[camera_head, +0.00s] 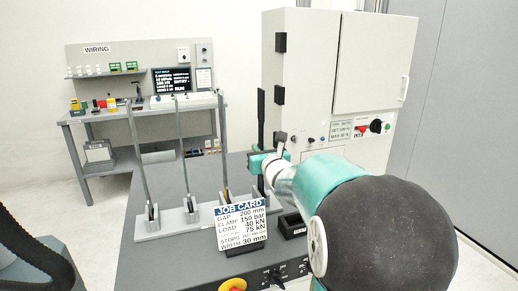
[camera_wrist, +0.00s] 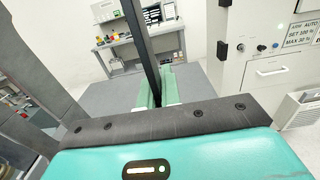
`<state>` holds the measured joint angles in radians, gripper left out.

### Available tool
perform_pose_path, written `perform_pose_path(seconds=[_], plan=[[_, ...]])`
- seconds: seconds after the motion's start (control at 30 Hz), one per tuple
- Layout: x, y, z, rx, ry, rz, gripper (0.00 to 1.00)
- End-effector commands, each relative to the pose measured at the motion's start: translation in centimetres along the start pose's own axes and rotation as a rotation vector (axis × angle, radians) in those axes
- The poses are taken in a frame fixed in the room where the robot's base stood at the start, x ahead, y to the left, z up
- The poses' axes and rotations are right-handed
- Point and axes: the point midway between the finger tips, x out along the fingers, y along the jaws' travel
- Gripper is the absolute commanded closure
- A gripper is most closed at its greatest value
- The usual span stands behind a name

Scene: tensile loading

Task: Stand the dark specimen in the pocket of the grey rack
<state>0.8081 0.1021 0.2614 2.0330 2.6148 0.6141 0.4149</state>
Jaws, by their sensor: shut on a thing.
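The dark specimen (camera_head: 261,112) is a long thin bar standing nearly upright in my gripper (camera_head: 262,163). My gripper is shut on it, above the right end of the grey rack. In the wrist view the dark specimen (camera_wrist: 142,40) runs up from between the teal fingers of my gripper (camera_wrist: 157,92). The grey rack (camera_head: 176,222) lies on the dark bench top, with several grey strips standing upright in dark holders. The specimen's lower end is near the rack's right part, behind the job card; I cannot tell whether it is in a pocket.
The job card (camera_head: 241,226) stands at the front of the bench (camera_head: 150,262). A black block (camera_head: 292,226) sits to its right, beside my arm. A pale cabinet machine (camera_head: 300,75) rises behind my gripper. A wiring table (camera_head: 110,118) stands at the back left.

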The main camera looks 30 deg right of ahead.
Motion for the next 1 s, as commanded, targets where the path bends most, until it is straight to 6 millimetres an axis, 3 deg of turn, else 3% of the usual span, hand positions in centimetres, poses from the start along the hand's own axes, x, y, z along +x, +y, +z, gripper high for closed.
perform_pose_path(seconds=[0.13,0.2,0.27,0.67,1.0], plan=[[0.0,0.0,0.2,-0.001,-0.004,0.0,1.0],[0.0,0.0,0.2,-0.001,-0.003,0.0,0.81],[0.0,0.0,0.1,-0.001,-0.003,0.0,0.69],[-0.6,0.0,0.0,-0.002,0.001,0.0,0.69],[-6.8,0.1,0.2,-0.003,-0.003,0.0,0.69]])
